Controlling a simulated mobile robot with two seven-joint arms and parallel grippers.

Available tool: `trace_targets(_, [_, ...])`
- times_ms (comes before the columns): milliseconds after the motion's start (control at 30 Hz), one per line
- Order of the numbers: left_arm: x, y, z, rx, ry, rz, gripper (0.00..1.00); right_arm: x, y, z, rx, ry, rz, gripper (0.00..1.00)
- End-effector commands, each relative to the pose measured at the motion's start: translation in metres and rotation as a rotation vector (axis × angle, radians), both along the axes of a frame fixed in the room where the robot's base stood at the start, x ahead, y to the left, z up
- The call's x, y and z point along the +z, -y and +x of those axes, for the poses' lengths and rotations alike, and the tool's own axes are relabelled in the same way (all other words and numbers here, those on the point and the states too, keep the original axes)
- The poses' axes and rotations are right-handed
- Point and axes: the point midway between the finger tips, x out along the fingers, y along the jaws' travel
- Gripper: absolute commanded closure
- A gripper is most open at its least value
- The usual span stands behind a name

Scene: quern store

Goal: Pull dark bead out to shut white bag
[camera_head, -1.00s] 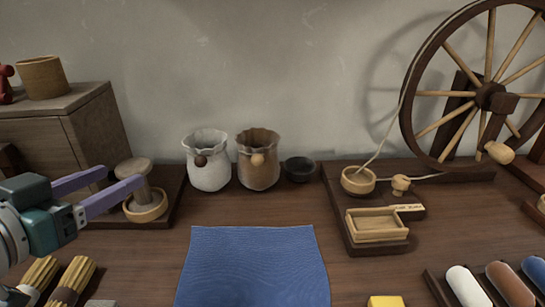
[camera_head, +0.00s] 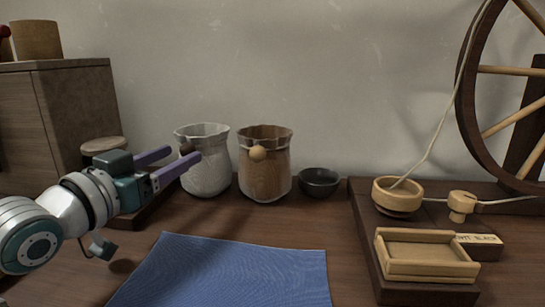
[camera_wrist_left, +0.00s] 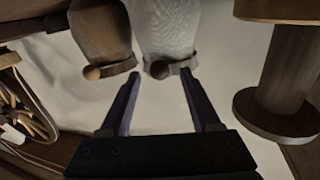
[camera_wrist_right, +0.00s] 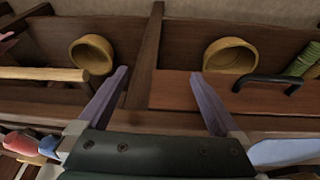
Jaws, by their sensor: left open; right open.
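The white bag (camera_head: 207,172) stands upright at the back of the table with a frilled, open mouth. Its dark bead (camera_head: 187,148) sits at the neck, on the side toward my left gripper. My left gripper (camera_head: 184,156) is open, its purple fingertips at the bead. In the left wrist view the white bag (camera_wrist_left: 168,28) appears upside down, and its dark bead (camera_wrist_left: 160,70) shows between the two open fingertips, not clasped. My right gripper (camera_wrist_right: 160,73) is open and empty in its own wrist view, and is out of the head view.
A brown bag (camera_head: 264,177) with a light bead (camera_head: 257,153) stands close right of the white bag. A dark bowl (camera_head: 319,182) is beyond it. A spool stand (camera_head: 103,146) is near my left gripper. A blue cloth (camera_head: 225,272) covers the table in front.

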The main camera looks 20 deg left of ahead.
Motion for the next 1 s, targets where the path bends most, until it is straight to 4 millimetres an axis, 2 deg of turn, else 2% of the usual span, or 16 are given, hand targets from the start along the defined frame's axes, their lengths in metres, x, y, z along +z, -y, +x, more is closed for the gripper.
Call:
trace_targets(33, [-0.002, 0.000, 0.009, 0.001, 0.004, 0.000, 0.36, -0.008, 0.000, 0.000, 0.000, 0.000, 0.000, 0.00])
trace_targets(233, [-0.002, 0.001, 0.031, 0.000, 0.001, 0.000, 0.36, -0.017, 0.000, 0.000, 0.000, 0.000, 0.000, 0.00])
trace_targets(633, [0.000, 0.001, 0.038, 0.000, -0.001, 0.000, 0.36, -0.018, 0.000, 0.000, 0.000, 0.000, -0.001, 0.00])
trace_targets(1000, [0.000, 0.001, 0.038, 0.000, -0.001, 0.000, 0.77, -0.018, 0.002, 0.000, 0.003, 0.001, -0.006, 0.00])
